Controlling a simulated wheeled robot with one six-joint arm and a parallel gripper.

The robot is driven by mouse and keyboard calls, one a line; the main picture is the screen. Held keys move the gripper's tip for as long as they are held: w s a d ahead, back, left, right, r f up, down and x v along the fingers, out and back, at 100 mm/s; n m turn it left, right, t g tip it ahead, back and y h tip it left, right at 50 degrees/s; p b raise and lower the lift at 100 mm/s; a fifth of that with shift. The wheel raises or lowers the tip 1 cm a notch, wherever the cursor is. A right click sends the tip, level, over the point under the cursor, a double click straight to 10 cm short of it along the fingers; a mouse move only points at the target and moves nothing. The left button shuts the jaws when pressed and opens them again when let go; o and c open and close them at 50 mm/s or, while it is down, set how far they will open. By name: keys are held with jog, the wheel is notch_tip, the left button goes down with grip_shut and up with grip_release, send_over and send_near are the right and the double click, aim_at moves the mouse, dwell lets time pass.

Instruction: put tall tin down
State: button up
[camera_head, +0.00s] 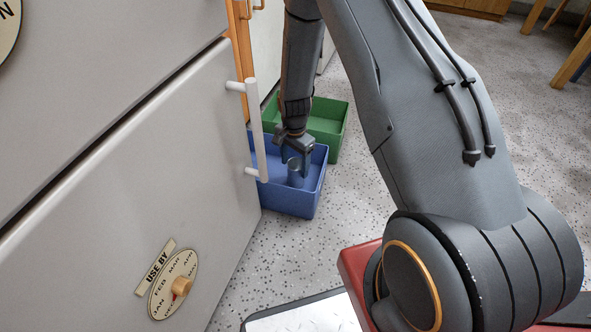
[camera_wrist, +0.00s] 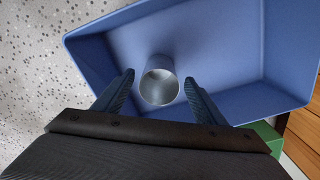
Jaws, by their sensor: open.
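The tall tin (camera_wrist: 159,82) is a plain grey metal cylinder. It stands inside the blue bin, and in the wrist view its round end faces the camera. My gripper (camera_wrist: 160,88) is open, with one finger on each side of the tin and gaps between fingers and tin. In the head view my gripper (camera_head: 295,152) reaches down into the blue bin (camera_head: 290,203), just above the tin (camera_head: 295,176). The blue bin's wall also shows in the wrist view (camera_wrist: 275,45). The fingers partly hide the tin in the head view.
A green bin (camera_head: 335,140) stands right behind the blue one. A large grey cabinet door (camera_head: 130,150) with a white bar handle (camera_head: 257,130) is close on the left, the handle beside the blue bin. Speckled floor (camera_head: 350,215) is free to the right of the bins.

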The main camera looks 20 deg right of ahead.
jog(key=shift+r+p, duration=0.95)
jog(key=shift+r, duration=1.7)
